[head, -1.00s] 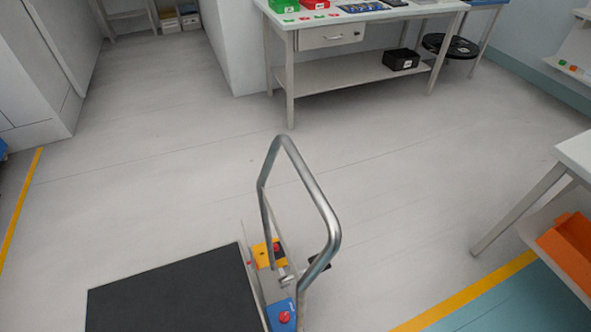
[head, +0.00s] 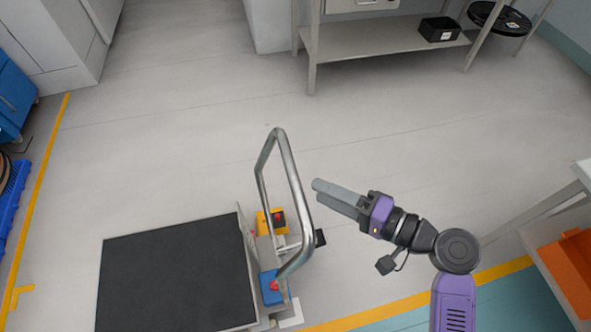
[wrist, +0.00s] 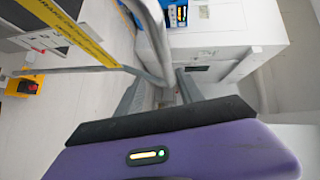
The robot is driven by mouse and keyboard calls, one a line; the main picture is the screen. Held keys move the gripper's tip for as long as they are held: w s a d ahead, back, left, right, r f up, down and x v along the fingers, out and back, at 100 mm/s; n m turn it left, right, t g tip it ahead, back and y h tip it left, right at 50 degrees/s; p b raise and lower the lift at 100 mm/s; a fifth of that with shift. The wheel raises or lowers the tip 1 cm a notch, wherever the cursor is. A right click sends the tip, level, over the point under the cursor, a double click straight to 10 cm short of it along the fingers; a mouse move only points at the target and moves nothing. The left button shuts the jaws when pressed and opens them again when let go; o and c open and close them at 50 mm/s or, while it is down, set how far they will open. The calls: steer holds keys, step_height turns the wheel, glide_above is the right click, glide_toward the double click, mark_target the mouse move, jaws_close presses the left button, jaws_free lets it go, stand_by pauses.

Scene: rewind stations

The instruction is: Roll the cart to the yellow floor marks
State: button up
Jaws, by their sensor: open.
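The cart has a black flat deck (head: 175,275) at the lower left of the head view and an upright bent metal handle (head: 297,210) at its right end. Yellow and blue blocks with red buttons sit at the handle's foot. My gripper (head: 318,187) is open and empty, just right of the handle in the head view, its fingers pointing toward it. In the wrist view the handle tube (wrist: 150,40) shows ahead of the fingers; contact cannot be told. A short yellow floor mark (head: 22,290) shows at the lower left, beside a long yellow line (head: 42,180).
A workbench's lower shelf (head: 385,40) is at the back, holding a black bin (head: 440,29). A table with an orange bin (head: 570,265) stands at right. Blue furniture (head: 12,95) is at the left edge. The floor between the cart and the workbench is clear.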

mark_target(293, 178)
steer(key=shift+y, duration=0.3)
steer(key=shift+r+p+x, duration=0.2)
steer(key=shift+p+x, duration=0.15)
steer(key=shift+x, duration=1.7)
steer(key=shift+r+p+x, duration=0.15)
steer(key=shift+p+x, duration=0.2)
steer(key=shift+x, duration=1.7)
steer(key=shift+s, duration=0.1)
jaws_close()
